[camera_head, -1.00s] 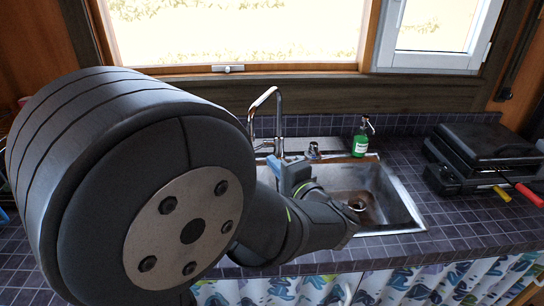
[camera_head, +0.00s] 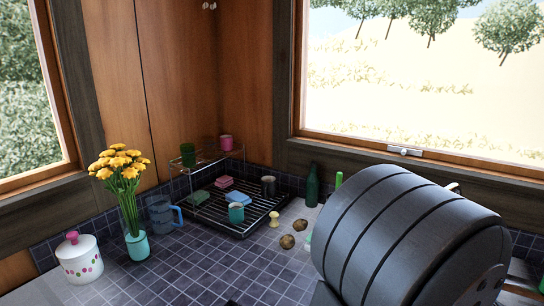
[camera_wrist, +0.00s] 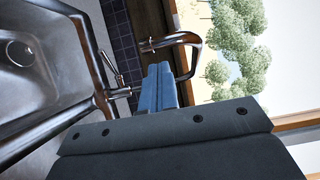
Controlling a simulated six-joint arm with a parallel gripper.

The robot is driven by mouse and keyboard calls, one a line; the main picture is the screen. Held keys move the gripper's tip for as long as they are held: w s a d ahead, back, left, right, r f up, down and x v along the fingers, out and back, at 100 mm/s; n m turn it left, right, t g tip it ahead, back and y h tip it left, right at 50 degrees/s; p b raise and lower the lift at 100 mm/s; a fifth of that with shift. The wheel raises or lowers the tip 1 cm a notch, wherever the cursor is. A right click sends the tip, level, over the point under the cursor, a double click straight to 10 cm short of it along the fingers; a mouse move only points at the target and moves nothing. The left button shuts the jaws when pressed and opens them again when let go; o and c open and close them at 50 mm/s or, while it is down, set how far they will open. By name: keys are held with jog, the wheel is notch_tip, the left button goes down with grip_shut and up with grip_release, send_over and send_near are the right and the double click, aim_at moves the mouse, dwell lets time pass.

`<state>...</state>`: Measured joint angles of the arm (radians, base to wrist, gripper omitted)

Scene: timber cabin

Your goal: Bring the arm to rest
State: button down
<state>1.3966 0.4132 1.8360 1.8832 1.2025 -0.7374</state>
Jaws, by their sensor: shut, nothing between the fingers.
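My gripper (camera_wrist: 160,68) shows in the wrist view as two blue fingers side by side, closed together and with nothing between them. The metal faucet (camera_wrist: 188,40) arches close beside the fingertips; I cannot tell whether they touch. The sink (camera_wrist: 40,85) lies to the left of the fingers. In the head view a large dark grey joint of my arm fills the lower right, and my gripper is out of that view.
In the head view, a wire dish rack (camera_head: 240,228) with cups stands in the corner. A flower vase (camera_head: 136,240), a blue jug (camera_head: 160,215) and a white lidded jar (camera_head: 78,257) are left of it. Potatoes (camera_head: 287,242) and a green bottle (camera_head: 312,187) are near my arm.

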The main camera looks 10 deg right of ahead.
jog(key=shift+w, duration=2.35)
